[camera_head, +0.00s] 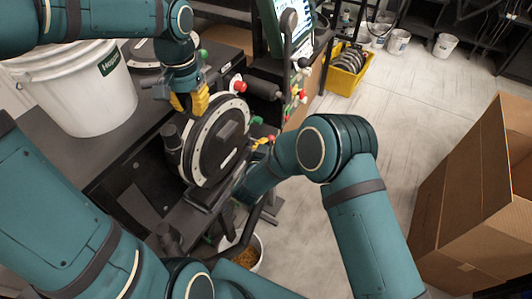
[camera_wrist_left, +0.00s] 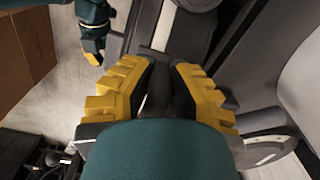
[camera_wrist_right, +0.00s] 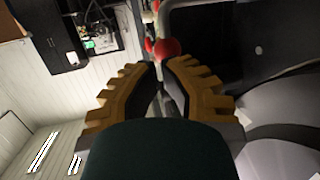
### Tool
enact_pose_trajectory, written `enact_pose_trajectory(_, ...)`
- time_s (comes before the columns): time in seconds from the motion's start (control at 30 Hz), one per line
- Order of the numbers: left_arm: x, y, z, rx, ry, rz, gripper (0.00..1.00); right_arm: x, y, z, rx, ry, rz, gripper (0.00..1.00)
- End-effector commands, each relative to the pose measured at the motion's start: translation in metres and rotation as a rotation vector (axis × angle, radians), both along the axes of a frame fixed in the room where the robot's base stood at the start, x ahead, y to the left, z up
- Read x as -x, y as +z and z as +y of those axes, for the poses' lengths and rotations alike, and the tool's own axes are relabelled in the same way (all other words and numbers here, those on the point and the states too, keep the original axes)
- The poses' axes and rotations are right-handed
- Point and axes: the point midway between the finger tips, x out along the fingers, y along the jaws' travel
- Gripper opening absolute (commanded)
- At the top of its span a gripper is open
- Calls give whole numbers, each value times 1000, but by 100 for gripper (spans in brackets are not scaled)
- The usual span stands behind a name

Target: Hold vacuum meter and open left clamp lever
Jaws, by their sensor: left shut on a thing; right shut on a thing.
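The vacuum meter (camera_head: 207,148) is a round dark disc with a pale ring, standing upright on the black machine. My left gripper (camera_head: 190,103) is at its upper rim, with its yellow fingers closed on a dark part (camera_wrist_left: 160,90) of the meter. My right gripper (camera_head: 264,142) is at the meter's right side, largely hidden by my arm. In the right wrist view its fingers are shut on a thin lever (camera_wrist_right: 163,85), with a red knob (camera_wrist_right: 167,48) just past the tips. Which clamp lever this is cannot be told clearly.
A white bucket (camera_head: 85,95) stands left of the meter. A black cylinder with a red knob (camera_head: 238,84) sits just above the meter's right side. A cardboard box (camera_head: 465,190) is at right. A yellow crate (camera_head: 343,80) stands on the floor at the back. The floor between is free.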

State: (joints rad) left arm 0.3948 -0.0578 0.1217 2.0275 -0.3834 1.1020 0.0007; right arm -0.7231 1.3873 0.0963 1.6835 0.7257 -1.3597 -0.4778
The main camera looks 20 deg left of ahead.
Motion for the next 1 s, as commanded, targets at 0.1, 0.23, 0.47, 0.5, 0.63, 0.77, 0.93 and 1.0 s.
enact_pose_trajectory(0.1,1,-2,-1,2,0,6,0,-7,-1,1,-1,-1,0,0)
enact_pose_trajectory(0.23,1,-2,-1,2,0,6,0,-9,-2,1,0,0,0,0)
enact_pose_trajectory(0.47,1,-2,-1,3,0,6,0,-9,-2,1,0,0,0,0)
enact_pose_trajectory(0.5,1,-2,-1,3,0,6,0,-9,-2,1,0,1,0,0)
enact_pose_trajectory(0.63,1,-2,-1,3,0,6,0,-11,-1,0,0,12,-1,0)
enact_pose_trajectory(0.77,1,-2,-1,2,0,7,0,-15,-1,-1,-2,50,-3,0)
enact_pose_trajectory(0.93,1,-2,0,2,0,7,0,-27,-1,-5,-1,143,-3,0)
enact_pose_trajectory(1.0,1,-2,0,2,0,7,0,-33,-1,-6,0,197,-3,0)
